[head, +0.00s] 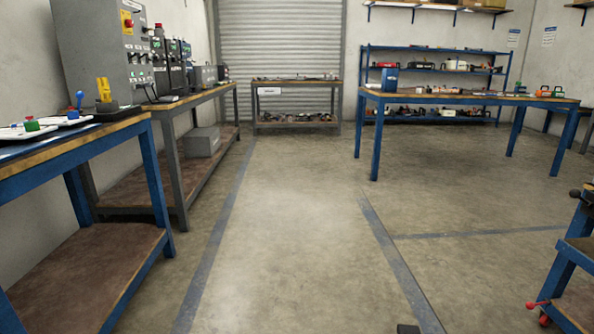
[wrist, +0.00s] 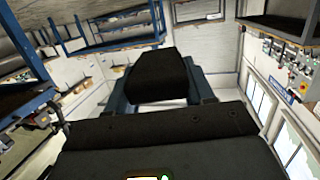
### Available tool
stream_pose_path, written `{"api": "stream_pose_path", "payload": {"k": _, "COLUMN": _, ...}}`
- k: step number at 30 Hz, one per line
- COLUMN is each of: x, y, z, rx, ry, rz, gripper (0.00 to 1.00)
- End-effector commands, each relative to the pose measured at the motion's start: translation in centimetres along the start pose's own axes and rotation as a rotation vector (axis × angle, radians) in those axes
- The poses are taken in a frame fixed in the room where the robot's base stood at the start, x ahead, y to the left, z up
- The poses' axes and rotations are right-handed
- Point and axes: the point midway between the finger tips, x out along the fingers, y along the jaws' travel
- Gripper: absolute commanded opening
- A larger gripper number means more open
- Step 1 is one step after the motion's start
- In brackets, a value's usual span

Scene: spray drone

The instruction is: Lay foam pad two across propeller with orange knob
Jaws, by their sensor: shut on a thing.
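In the wrist view my gripper (wrist: 158,92) is shut on a black, block-shaped foam pad (wrist: 155,72). The pad sits between the two blue-grey fingers and sticks out past them. I cannot read a number on it. No propeller with an orange knob can be made out. On the near left bench in the head view lie flat white pieces, one with a green knob (head: 32,125) and one with a blue knob (head: 79,100). Small orange items (head: 550,92) lie on the far right table, too small to identify.
The near left bench (head: 95,136) has a blue frame. Behind it a grey bench (head: 190,98) carries control boxes. A low table (head: 296,82) stands by the shutter. A blue-legged table (head: 470,98) stands right, and a blue cart (head: 575,250) near right. The middle floor (head: 290,230) is clear.

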Motion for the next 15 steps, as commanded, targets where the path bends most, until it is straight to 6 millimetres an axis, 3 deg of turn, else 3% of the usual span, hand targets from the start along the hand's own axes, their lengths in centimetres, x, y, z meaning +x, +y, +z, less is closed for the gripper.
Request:
{"api": "stream_pose_path", "payload": {"k": 8, "x": -2.3, "y": -4.5, "z": 2.2, "rx": -0.030, "ry": -0.002, "rz": -0.205, "gripper": 0.25}}
{"api": "stream_pose_path", "payload": {"k": 15, "x": -3.2, "y": -3.7, "z": -0.1, "rx": -0.038, "ry": -0.004, "rz": -0.201, "gripper": 0.25}}
